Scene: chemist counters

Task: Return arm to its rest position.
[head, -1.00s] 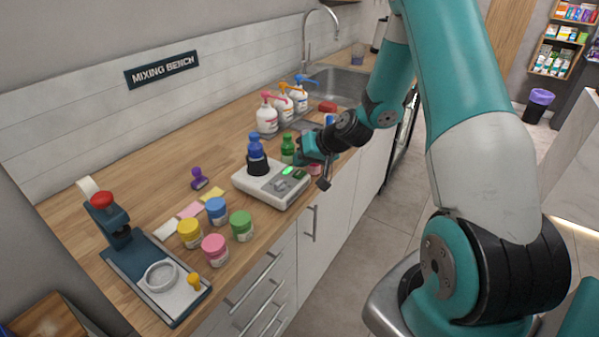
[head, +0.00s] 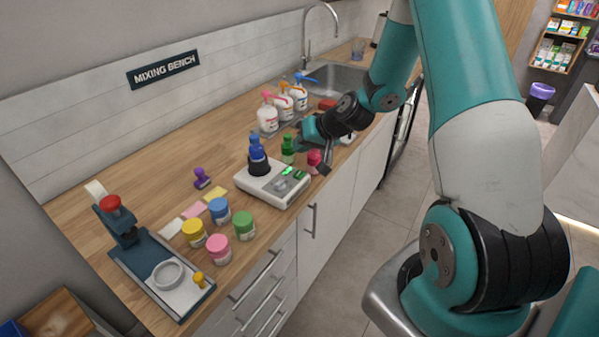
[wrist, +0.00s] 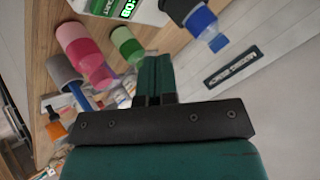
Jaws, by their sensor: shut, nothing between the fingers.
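My gripper (wrist: 154,80) shows in the wrist view with its two teal fingers pressed together and nothing between them. In the head view my gripper (head: 303,140) is over the mixing bench, close to a green bottle (head: 288,149) and a pink bottle (head: 314,160). A blue bottle in a dark holder (head: 257,158) stands on the white scale (head: 270,186), left of the gripper. In the wrist view the pink bottle (wrist: 85,52) and green bottle (wrist: 127,44) are left of the fingers, and the blue bottle (wrist: 202,22) is at the upper right.
Pump bottles (head: 284,98) stand behind the gripper, near the sink (head: 335,80). Jars with yellow, blue, pink and green lids (head: 217,226), a purple stamp (head: 202,178) and a press (head: 130,235) occupy the near bench. The floor (head: 350,260) beside the cabinets is clear.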

